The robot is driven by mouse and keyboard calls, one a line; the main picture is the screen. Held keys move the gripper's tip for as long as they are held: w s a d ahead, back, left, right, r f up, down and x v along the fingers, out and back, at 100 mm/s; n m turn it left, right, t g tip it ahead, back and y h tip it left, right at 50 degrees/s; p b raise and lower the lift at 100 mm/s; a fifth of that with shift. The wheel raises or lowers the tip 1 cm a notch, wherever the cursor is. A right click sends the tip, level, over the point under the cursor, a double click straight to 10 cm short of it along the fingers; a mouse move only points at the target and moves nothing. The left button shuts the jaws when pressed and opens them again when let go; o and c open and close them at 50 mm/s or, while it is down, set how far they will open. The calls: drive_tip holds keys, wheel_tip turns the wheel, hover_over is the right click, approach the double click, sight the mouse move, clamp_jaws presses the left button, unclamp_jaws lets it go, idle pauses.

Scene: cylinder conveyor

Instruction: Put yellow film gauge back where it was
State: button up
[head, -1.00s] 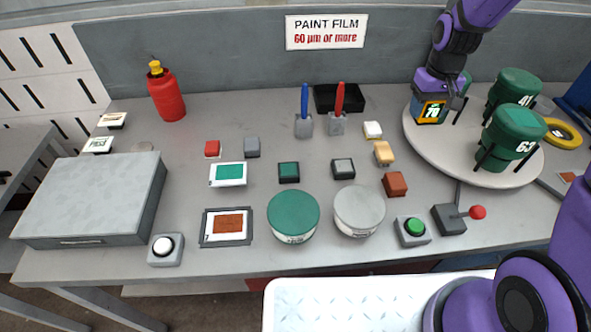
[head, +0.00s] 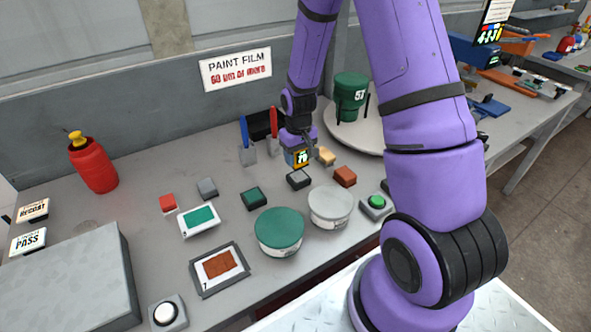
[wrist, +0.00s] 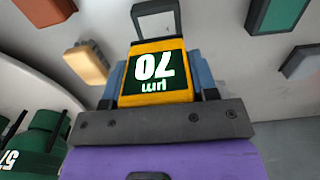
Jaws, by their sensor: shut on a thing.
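My gripper (head: 298,150) is shut on the yellow film gauge (head: 299,158), above the back middle of the bench near the small blocks. In the wrist view the yellow gauge (wrist: 155,78) sits between the fingers of my gripper (wrist: 155,92). Its dark screen reads 70 µm, upside down in that view. I cannot tell whether the gauge touches the bench.
A tan block (head: 326,156), a red-brown block (head: 345,176) and a dark-sided block (head: 298,179) lie close to the gauge. Two brushes stand to its left. The turntable (head: 345,137) with green canister 57 (head: 350,92) is to the right. My arm hides part of the bench.

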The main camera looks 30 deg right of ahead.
sight(299, 176)
drive_tip(key=shift+d+f, duration=0.1)
drive_tip(key=shift+f, duration=2.3)
drive_tip(key=shift+f, duration=0.1)
drive_tip(key=o, duration=0.8)
drive_tip(key=shift+o, duration=0.2)
